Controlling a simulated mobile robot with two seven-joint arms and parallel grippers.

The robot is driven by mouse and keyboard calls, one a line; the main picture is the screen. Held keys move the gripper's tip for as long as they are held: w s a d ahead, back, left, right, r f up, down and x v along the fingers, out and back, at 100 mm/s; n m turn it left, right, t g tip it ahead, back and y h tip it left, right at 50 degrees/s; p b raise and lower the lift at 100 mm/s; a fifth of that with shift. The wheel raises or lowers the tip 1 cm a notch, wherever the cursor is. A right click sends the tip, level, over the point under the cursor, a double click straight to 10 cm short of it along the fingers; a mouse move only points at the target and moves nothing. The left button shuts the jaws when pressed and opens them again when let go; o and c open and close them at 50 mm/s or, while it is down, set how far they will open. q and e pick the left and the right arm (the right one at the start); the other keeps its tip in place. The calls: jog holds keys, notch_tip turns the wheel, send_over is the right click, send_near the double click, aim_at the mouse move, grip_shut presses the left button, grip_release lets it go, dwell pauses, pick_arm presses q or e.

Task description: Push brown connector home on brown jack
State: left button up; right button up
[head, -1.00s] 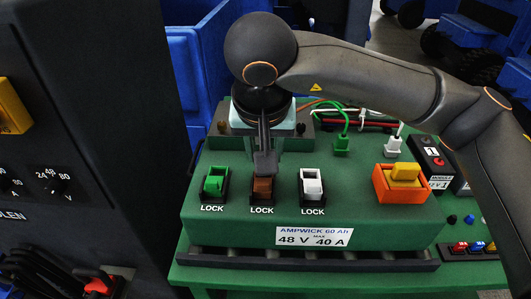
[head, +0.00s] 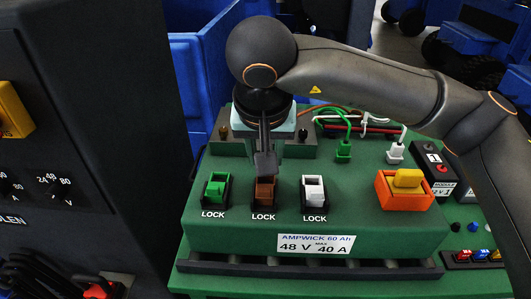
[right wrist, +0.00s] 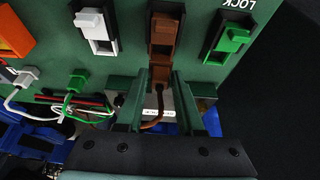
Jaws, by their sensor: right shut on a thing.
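The brown connector (right wrist: 160,74) stands between the fingers of my right gripper (right wrist: 160,82), with its brown cable curving back between them. My right gripper (head: 265,165) is shut on it and points down at the green unit, just behind the brown lock lever (head: 264,190). The lever also shows in the right wrist view (right wrist: 164,30). In the head view the connector is hidden by the gripper. The brown jack is hidden under the connector, so I cannot tell how deep the connector sits. My left gripper is not in view.
Green (head: 215,188) and white (head: 313,190) lock levers flank the brown one. Green (head: 344,151) and white (head: 396,152) connectors with cables stand to the right. An orange-framed yellow switch (head: 405,184) is at the front right. A dark cabinet (head: 95,120) stands left.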

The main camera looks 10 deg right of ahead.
jog(key=shift+f, duration=0.2)
jog(key=shift+f+b, duration=0.65)
jog(key=shift+b, duration=0.1)
jog(key=shift+f+b, duration=0.6)
jog(key=shift+f, duration=0.05)
dwell(0.6)
jog(key=o, duration=0.9)
